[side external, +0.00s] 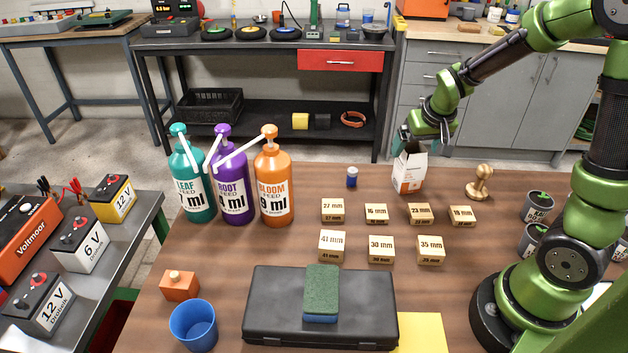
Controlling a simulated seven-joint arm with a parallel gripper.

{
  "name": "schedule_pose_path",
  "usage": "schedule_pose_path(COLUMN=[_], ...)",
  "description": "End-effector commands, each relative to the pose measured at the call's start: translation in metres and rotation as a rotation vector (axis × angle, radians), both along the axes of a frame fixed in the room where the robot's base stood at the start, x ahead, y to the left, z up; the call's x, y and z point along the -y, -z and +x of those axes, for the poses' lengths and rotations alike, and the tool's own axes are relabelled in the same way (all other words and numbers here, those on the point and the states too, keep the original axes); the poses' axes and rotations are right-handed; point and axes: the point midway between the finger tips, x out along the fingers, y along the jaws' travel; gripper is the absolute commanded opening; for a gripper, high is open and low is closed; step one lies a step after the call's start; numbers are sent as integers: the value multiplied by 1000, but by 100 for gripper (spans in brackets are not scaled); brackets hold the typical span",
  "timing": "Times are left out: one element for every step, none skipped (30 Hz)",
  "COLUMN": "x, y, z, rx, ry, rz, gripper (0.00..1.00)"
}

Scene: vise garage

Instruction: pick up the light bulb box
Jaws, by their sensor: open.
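A small white and orange box (409,174), which looks like the light bulb box, stands upright near the far edge of the brown table (300,190). Its print is too small to read, and its top looks open or flapped. My gripper (403,147) is right above the box's top, pointing down, with its fingers at or just over the upper left part. The fingers are small and dark here, and I cannot tell whether they touch the box.
A brass stamp-like piece (480,184) stands right of the box and a small blue jar (352,177) left. Several wooden size blocks (421,213) lie in front.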

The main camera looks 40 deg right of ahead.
Motion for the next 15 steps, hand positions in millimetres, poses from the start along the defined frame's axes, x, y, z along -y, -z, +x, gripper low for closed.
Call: schedule_pose_path(x=[1, 1, 2, 3, 3, 4, 5, 6, 7, 7, 8, 8, 8, 8, 8], y=[5, 8, 14, 19, 24, 30, 34, 38, 41, 44, 46, 47, 48, 49, 49], z=[0, 1, 2, 3, 4, 5, 7, 9, 10, 11, 12, 13, 13, 14, 14], rx=[-3, -5, -6, -6, -7, -7, -6, -6, -4, -4, -3, -2, -1, -1, -1], ry=[1, 1, 2, 2, 1, 1, 2, 1, 2, 2, 1, 0, 0, 0, 0], rz=[1, 1, 1, 1, 1, 1, 1, 0, 1, 1, 1, 0, 0, 1, 1], gripper=[96, 96, 96, 96, 96, 96, 96, 96, 96, 96, 96, 96, 96, 96, 96])
